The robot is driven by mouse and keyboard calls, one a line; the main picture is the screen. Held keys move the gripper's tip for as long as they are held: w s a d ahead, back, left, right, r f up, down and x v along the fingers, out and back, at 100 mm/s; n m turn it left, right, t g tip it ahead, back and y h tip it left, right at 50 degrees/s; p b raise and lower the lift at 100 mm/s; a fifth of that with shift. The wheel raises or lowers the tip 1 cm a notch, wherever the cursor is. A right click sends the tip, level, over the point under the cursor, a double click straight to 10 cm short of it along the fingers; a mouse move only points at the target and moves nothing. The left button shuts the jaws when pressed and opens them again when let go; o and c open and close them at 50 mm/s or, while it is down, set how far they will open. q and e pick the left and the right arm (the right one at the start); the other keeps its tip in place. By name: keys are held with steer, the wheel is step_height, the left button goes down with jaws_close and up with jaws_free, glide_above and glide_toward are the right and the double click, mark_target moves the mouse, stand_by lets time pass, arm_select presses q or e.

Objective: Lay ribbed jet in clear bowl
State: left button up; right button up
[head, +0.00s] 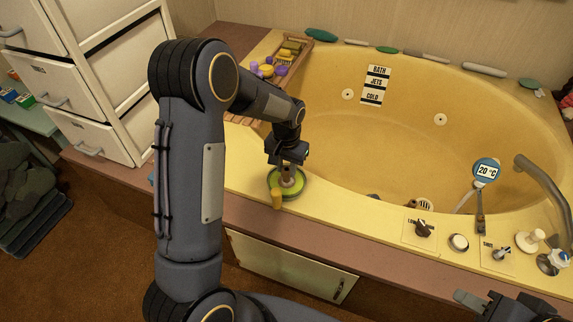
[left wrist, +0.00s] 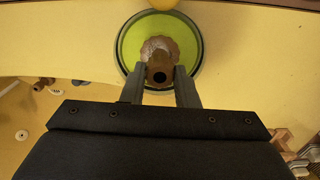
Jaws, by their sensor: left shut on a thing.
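The ribbed jet (left wrist: 158,62), brownish with a pale patch and a dark hole, is between the fingers of my left gripper (left wrist: 160,88), which is shut on it. In the head view my left gripper (head: 288,163) points down over a round bowl (head: 273,188), green inside with a dark rim, on the tub's front ledge. The bowl also shows behind the jet in the left wrist view (left wrist: 128,45). I cannot tell whether the jet touches the bowl's floor. My right gripper (head: 472,303) is only partly in view at the bottom right.
Knobs (head: 459,242), a temperature display (head: 486,171) and a faucet (head: 545,185) are at the right. The ledge between bowl and knobs is clear.

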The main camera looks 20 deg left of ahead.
arm_select(q)
steer(key=shift+f, duration=0.15)
steer(key=o, duration=1)
step_height(320, 180, up, 7)
steer(key=shift+p, duration=0.95)
steer(key=shift+r, duration=0.5)
